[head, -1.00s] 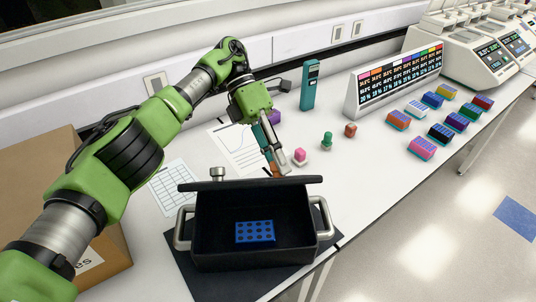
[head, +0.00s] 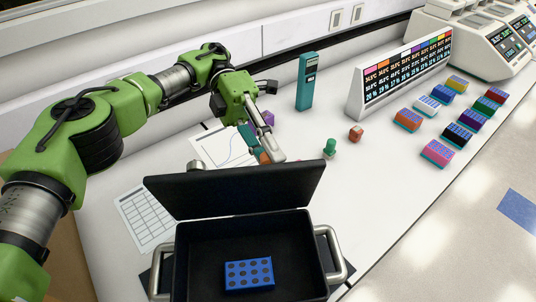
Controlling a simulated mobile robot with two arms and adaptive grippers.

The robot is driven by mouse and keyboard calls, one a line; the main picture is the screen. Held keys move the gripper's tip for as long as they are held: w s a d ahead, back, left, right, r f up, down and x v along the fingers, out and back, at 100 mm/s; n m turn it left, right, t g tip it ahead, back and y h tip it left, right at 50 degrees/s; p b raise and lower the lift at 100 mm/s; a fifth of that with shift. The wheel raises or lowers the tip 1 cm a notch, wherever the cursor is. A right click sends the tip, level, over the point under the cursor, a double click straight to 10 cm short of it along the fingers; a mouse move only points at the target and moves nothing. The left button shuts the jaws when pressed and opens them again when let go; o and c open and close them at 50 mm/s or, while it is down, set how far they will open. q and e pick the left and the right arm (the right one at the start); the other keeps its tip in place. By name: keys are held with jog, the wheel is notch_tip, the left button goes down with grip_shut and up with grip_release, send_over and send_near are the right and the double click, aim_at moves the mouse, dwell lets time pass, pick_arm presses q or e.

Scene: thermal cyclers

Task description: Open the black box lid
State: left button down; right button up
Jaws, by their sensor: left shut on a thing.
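The black box (head: 250,228) stands open on the bench at the bottom of the head view. Its black lid (head: 235,190) is raised at the back edge, tilted up with its inner face toward me. A blue block with round holes (head: 249,274) lies inside the box. My left gripper (head: 264,152) is behind the lid, fingers pointing down. A silver knob-like part (head: 195,165) shows behind the lid's top edge. My right gripper is not in view.
Silver handles stick out at the box sides, such as the right one (head: 338,258). Papers (head: 147,215) lie to the left. A teal device (head: 306,82), a green piece (head: 329,148), a display board (head: 402,75) and several coloured blocks (head: 437,152) stand to the right.

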pick_arm(q)
jog(key=shift+f, duration=0.1)
dwell(0.4)
jog(key=c, duration=1.8)
grip_release()
jog(key=shift+o, duration=0.2)
